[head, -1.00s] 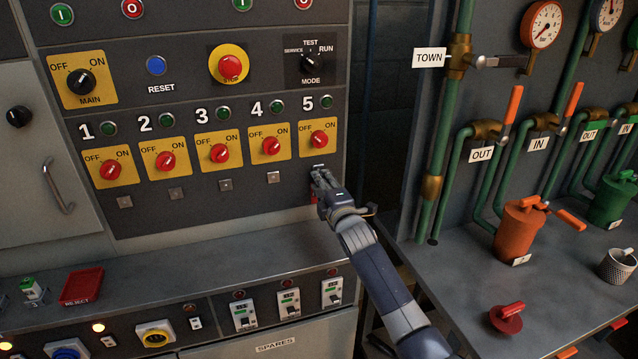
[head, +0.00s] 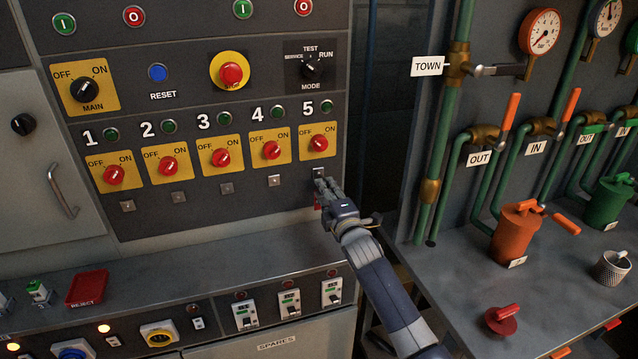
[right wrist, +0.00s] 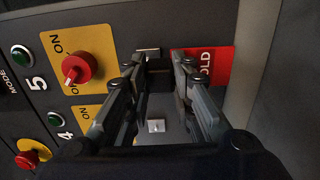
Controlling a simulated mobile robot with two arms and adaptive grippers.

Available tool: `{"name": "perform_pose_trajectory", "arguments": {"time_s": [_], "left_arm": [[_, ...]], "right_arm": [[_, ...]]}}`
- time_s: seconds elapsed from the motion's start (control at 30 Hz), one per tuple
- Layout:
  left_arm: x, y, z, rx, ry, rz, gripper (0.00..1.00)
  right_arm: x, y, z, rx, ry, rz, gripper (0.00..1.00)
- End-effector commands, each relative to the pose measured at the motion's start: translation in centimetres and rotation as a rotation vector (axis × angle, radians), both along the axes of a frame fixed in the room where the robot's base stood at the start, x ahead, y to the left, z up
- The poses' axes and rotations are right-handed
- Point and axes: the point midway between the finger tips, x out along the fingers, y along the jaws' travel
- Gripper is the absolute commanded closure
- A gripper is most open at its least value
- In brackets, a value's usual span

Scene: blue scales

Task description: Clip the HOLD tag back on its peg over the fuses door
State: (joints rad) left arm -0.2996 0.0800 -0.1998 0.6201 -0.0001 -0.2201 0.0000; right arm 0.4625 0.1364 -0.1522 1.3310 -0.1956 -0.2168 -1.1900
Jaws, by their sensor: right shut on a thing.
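The red HOLD tag (right wrist: 210,62) shows in the right wrist view, its first letter hidden by a finger. My right gripper (right wrist: 160,78) is shut on it by a dark part between the fingers. In the head view the right gripper (head: 324,186) is just below the small square plate (head: 319,172) under switch 5, with a sliver of the tag (head: 317,203) showing beside it. I cannot tell whether the tag touches the panel. No door marked fuses is readable; a grey door (head: 30,170) with a handle stands at the left. My left gripper is out of view.
Red rotary switches, such as switch 5 (head: 318,143), sit just above the gripper. A grey ledge (head: 200,250) runs below the panel.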

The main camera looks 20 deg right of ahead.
Motion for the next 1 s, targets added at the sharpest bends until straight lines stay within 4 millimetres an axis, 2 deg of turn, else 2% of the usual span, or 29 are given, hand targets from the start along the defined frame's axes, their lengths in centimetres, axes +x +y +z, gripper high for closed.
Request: {"name": "perform_pose_trajectory", "arguments": {"time_s": [0.6,1.0], "left_arm": [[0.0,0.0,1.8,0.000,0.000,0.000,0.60],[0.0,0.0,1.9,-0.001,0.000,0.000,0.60]], "right_arm": [[-2.4,-0.1,0.1,-0.001,-0.001,-0.001,1.00],[-2.6,-0.1,0.0,-0.001,0.000,0.000,1.00]]}}
